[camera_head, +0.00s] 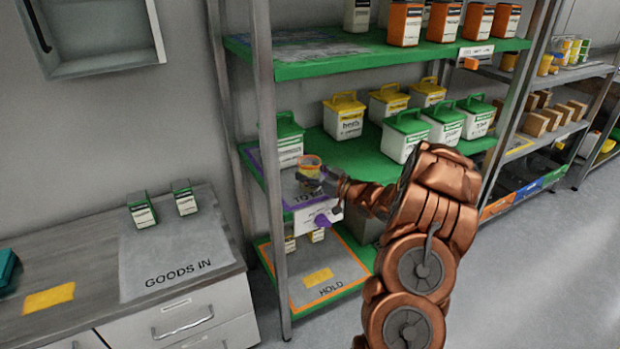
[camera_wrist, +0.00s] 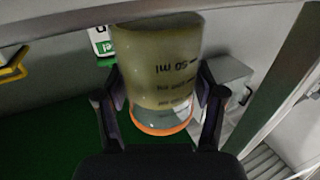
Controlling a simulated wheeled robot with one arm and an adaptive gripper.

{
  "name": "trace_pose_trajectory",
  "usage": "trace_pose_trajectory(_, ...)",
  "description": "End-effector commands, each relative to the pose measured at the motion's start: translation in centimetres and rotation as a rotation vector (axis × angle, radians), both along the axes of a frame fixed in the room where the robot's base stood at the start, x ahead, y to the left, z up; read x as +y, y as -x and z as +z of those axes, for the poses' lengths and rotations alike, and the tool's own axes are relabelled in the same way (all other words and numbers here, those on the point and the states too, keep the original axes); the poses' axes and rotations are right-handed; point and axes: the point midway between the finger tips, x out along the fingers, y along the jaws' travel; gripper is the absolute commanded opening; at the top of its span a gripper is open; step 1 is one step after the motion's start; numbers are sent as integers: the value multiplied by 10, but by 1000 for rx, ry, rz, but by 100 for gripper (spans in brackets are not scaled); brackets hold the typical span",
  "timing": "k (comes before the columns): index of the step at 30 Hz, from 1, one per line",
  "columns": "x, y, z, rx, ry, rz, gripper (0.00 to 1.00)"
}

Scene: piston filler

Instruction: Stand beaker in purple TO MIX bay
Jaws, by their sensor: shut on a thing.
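The beaker (camera_wrist: 158,62) is a clear cylinder with dark volume marks, yellowish contents and an orange rim. In the wrist view it stands between the two fingers of my gripper (camera_wrist: 162,105), which is shut on it. In the head view the beaker (camera_head: 311,163) looks upright, held over the purple-edged TO MIX bay (camera_head: 290,196) on the middle shelf. My gripper (camera_head: 332,182) reaches in from the right. My arm and gripper cover part of the bay and its label. I cannot tell whether the beaker's base touches the shelf.
A white tub with a green lid (camera_head: 289,140) stands at the left of the shelf, close behind the beaker. More tubs (camera_head: 404,135) stand to the right. A grey shelf post (camera_head: 268,160) is just left of the bay. The upper green shelf (camera_head: 330,62) hangs above.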

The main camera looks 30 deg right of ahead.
Motion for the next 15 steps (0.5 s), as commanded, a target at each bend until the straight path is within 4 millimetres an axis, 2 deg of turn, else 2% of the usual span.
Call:
trace_pose_trajectory(6,0,0,-21,0,0,0,21)
trace_pose_trajectory(15,0,0,-23,-1,1,0,21)
